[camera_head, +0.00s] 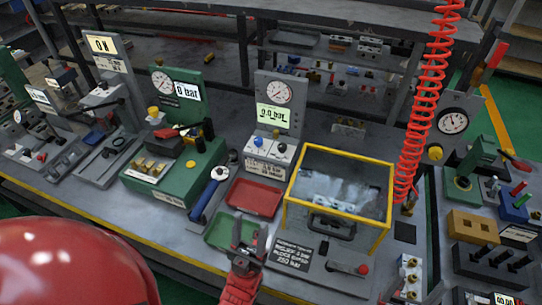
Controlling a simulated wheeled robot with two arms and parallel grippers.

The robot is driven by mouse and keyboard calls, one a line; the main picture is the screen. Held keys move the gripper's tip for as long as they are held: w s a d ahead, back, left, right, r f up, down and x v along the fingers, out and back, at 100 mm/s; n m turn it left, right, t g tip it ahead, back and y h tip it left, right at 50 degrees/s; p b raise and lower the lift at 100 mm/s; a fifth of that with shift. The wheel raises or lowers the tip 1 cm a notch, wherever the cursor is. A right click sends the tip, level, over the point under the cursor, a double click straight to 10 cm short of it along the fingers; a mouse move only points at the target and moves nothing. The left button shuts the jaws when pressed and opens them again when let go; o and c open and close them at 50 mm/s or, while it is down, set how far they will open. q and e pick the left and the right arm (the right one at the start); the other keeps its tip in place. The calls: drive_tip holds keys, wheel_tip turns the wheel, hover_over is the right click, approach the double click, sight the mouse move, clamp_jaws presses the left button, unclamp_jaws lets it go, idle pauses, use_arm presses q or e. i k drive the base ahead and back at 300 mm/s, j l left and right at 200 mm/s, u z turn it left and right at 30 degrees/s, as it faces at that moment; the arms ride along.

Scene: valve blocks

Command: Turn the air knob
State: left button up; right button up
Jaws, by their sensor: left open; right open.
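A round yellow knob (435,153) sits below a dial gauge (453,121) on a grey panel at the right, close to a coiled red hose (425,85). It looks like the air knob, but I see no readable label on it. My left gripper (249,236) is open and empty at the bottom middle, with its fingers over the green tray (222,238). It is well to the left of the knob and nearer the front edge. My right gripper is not in view.
A yellow-rimmed box (290,207) stands between my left gripper and the knob. A red tray (253,197) and a green station (178,170) with another yellow knob (153,111) are further left. The hose hangs left of the gauge.

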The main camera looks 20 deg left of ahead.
sight(282, 147)
drive_tip(key=k+j+z, duration=0.1)
drive_tip(key=j+z, duration=0.15)
drive_tip(key=k+j+z, duration=0.1)
drive_tip(key=j+z, duration=0.15)
drive_tip(key=j, duration=0.2)
drive_tip(key=k+j+z, duration=0.1)
drive_tip(key=j+z, duration=0.15)
drive_tip(key=k+j+z, duration=0.25)
drive_tip(key=i+j, duration=0.05)
drive_tip(key=j, duration=0.05)
